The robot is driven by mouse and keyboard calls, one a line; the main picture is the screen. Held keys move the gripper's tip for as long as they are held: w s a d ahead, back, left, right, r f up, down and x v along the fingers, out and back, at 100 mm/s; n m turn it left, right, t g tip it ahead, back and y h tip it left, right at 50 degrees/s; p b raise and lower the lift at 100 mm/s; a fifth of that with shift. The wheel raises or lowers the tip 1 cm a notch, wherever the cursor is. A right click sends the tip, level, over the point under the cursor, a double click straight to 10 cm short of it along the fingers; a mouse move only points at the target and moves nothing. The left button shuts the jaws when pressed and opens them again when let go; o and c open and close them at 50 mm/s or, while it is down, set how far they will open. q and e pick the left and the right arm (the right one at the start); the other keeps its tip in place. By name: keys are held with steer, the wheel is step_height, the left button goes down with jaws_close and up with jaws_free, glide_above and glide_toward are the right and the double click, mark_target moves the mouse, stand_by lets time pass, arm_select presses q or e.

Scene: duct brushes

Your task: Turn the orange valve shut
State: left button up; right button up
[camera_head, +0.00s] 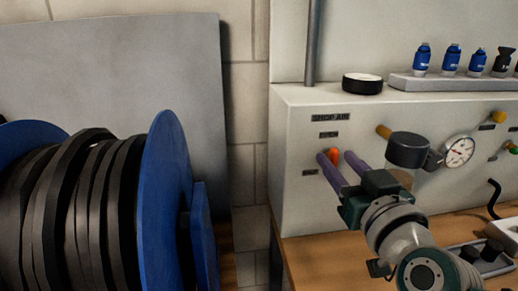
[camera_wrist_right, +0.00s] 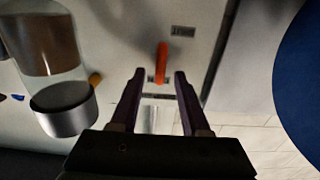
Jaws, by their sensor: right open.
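The orange valve (camera_head: 334,154) is a small handle on the front of the light grey panel box (camera_head: 310,210), below the "SHOP AIR" label (camera_head: 331,117). My right gripper (camera_head: 336,158) reaches to it from the lower right, with its purple fingers spread. In the right wrist view the orange handle (camera_wrist_right: 161,62) stands upright in the picture, in line with the gap between the open fingertips (camera_wrist_right: 159,73). A gap shows on each side of it. I cannot tell how deep it lies between the fingers. My left gripper is not in view.
A black-capped fitting (camera_head: 408,150) and a pressure gauge (camera_head: 459,151) stick out right of the valve, close to my right gripper. A blue hose reel (camera_head: 168,200) stands at left. Blue bottles (camera_head: 422,58) and a black puck (camera_head: 362,84) sit on top of the box.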

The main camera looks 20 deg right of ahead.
steer(key=shift+w+d, duration=0.1)
steer(key=shift+w, duration=0.4)
steer(key=shift+c, duration=0.2)
jaws_close()
